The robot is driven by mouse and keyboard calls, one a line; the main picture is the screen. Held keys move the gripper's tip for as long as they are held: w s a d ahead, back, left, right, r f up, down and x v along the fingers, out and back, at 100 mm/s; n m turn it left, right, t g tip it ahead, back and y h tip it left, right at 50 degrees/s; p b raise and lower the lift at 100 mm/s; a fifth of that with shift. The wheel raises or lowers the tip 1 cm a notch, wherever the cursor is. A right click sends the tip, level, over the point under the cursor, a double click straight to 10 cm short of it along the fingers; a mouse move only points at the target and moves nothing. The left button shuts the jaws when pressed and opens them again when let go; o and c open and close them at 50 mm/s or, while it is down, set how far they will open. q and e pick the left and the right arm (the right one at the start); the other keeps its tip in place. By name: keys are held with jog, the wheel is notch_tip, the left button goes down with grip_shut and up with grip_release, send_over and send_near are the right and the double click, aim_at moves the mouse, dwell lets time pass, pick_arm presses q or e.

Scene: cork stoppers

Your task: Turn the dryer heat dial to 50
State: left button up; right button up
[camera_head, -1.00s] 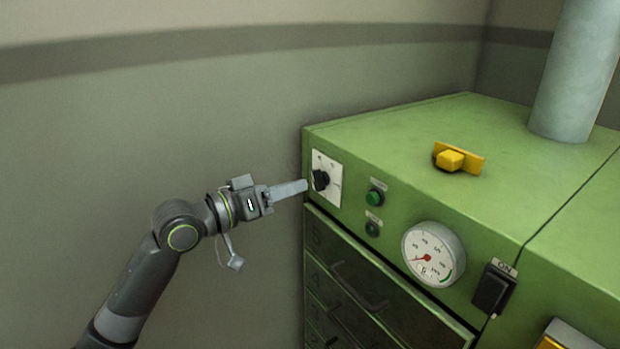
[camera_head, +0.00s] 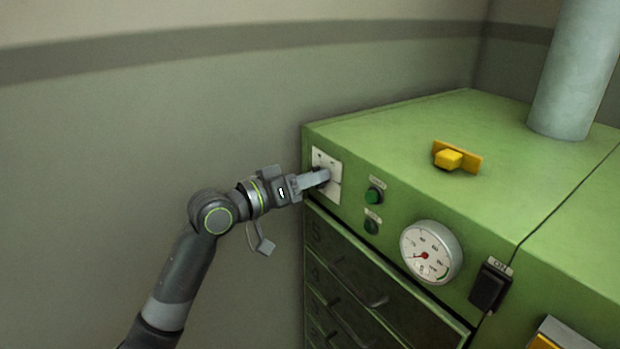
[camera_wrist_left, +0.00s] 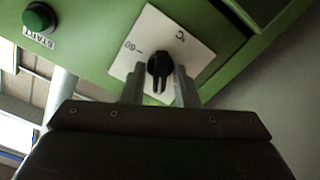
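The heat dial's white plate (camera_head: 332,194) is at the left end of the green dryer's (camera_head: 400,140) front panel. In the left wrist view the black dial knob (camera_wrist_left: 158,66) sits on the white plate (camera_wrist_left: 172,36), which shows "°C" and a "60" mark. My left gripper (camera_head: 321,177) is at the dial, its fingers pointing at the panel. In the left wrist view one finger is on each side of the knob, with small gaps, so it looks open. The head view mostly hides the knob behind the fingers. My right gripper is not in view.
A green button (camera_head: 373,195) and a second, darker one (camera_head: 371,227) sit right of the dial. Further right are a round gauge (camera_head: 432,254) and a black ON switch (camera_head: 490,287). Drawers (camera_head: 345,285) lie below. A yellow handle (camera_head: 450,159) is on top.

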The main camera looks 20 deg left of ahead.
pick_arm(q)
jog(key=shift+c, duration=0.9)
jog(key=shift+s+d+m+b, duration=0.1)
jog(key=shift+d+m+b, duration=0.05)
jog(key=shift+m+b, duration=5.15)
jog(key=shift+m+p, duration=0.35)
jog(key=shift+m, duration=0.25)
